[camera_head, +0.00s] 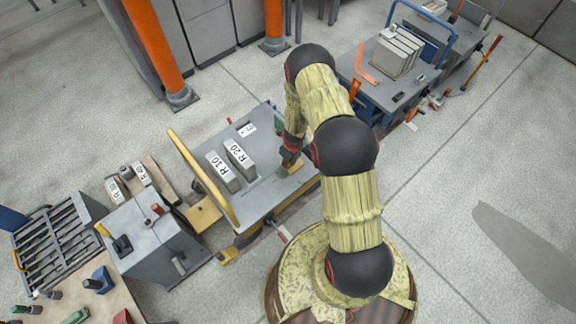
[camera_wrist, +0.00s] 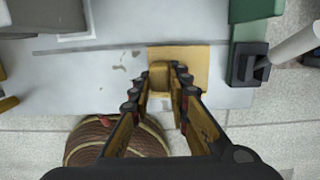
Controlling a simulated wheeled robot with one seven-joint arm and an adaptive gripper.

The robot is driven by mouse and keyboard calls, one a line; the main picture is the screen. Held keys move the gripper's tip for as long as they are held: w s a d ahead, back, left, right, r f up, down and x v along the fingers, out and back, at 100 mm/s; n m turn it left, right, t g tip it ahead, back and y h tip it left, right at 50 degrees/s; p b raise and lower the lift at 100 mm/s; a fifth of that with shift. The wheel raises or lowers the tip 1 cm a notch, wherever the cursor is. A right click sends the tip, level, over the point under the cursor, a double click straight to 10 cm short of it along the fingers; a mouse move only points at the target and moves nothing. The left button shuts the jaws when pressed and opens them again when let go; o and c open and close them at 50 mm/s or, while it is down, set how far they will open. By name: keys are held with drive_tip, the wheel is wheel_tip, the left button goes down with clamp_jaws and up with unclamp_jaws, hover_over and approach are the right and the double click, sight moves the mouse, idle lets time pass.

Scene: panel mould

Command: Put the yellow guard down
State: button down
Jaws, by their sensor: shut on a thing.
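The yellow guard (camera_wrist: 196,62) shows in the wrist view as a flat yellow plate with a raised block (camera_wrist: 160,76) between my fingertips. My gripper (camera_wrist: 162,72) is shut on that block. In the head view the guard (camera_head: 294,168) is a small yellow patch under my gripper (camera_head: 290,158), near the right edge of the grey table (camera_head: 262,200). The guard is over the grey top near its edge. I cannot tell whether it touches the surface. My fingers hide part of it.
Blocks marked R 10 (camera_head: 222,171) and R 20 (camera_head: 240,158) stand on the table, left of my gripper. A long yellow bar (camera_head: 203,178) runs along its left side. A green part (camera_wrist: 251,48) is close right of the guard. A loaded cart (camera_head: 380,92) stands behind right.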

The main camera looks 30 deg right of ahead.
drive_tip(key=shift+f+b, duration=0.45)
drive_tip(key=shift+f, duration=1)
drive_tip(key=shift+f, duration=0.1)
drive_tip(key=c, duration=1.7)
unclamp_jaws()
